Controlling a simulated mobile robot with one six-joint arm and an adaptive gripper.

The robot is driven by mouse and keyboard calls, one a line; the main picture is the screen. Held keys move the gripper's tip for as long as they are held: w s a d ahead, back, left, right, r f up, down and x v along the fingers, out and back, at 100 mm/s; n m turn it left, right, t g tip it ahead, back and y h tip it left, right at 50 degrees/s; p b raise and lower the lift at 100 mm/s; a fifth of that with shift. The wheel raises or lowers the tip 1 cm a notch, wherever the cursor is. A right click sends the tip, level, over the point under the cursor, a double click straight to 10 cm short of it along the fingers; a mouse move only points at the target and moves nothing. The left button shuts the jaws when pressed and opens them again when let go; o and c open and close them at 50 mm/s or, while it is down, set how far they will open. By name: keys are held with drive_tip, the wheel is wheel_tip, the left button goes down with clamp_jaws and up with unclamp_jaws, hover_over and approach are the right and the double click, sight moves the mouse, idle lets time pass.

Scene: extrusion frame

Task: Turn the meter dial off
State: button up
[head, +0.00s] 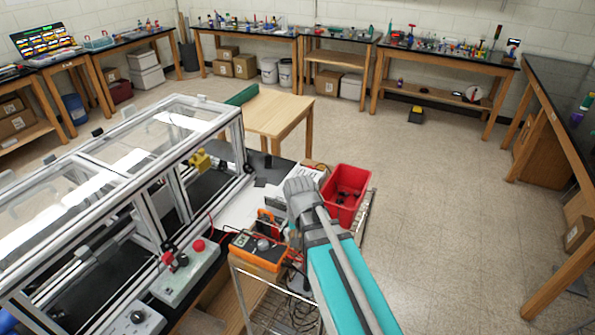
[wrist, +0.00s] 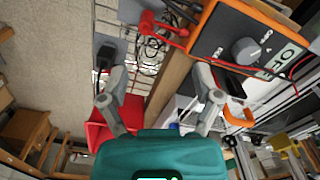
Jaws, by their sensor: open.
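The meter, a dark face in an orange case, lies at the upper right of the wrist view (wrist: 212,45). It also shows left of my arm in the head view (head: 252,256). In the head view my own arm hides the fingers.
A red bin (head: 347,194) stands just beyond my arm. Red leads (wrist: 170,32) run from the meter. A control box with red buttons (head: 186,270) and a clear-panelled extrusion frame (head: 240,135) are to the left.

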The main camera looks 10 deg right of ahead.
drive_tip(key=s+d+f+n+b, duration=0.3)
drive_tip(key=s+d+f+b, duration=0.1)
drive_tip(key=d+f, duration=0.15)
drive_tip(key=w+r+m+p, duration=0.1)
drive_tip(key=w+r+p, duration=0.3)
drive_tip(key=w, duration=0.5)
drive_tip(key=w+a+r+m+p, duration=0.1)
drive_tip(key=w+r+p, duration=0.3)
drive_tip(key=w, duration=0.6)
drive_tip(key=w+r+m+p, duration=0.2)
drive_tip(key=w+r+p, duration=0.2)
drive_tip(key=w, duration=0.6)
drive_tip(key=shift+a+r, duration=0.4)
drive_tip(key=s+f+n+b, duration=0.1)
drive_tip(key=s+f+b, duration=0.3)
drive_tip(key=s, duration=0.5)
drive_tip(key=s+d+f+n+b, duration=0.1)
drive_tip(key=s+f+b, duration=0.3)
drive_tip(key=s, duration=0.6)
drive_tip(key=s+d+f+n+b, duration=0.1)
drive_tip(key=s+f+b, duration=0.3)
drive_tip(key=s, duration=0.6)
drive_tip(key=shift+s+n, duration=0.15)
drive_tip(key=shift+n, duration=0.25)
drive_tip(key=shift+a+r, duration=0.1)
idle(0.8)
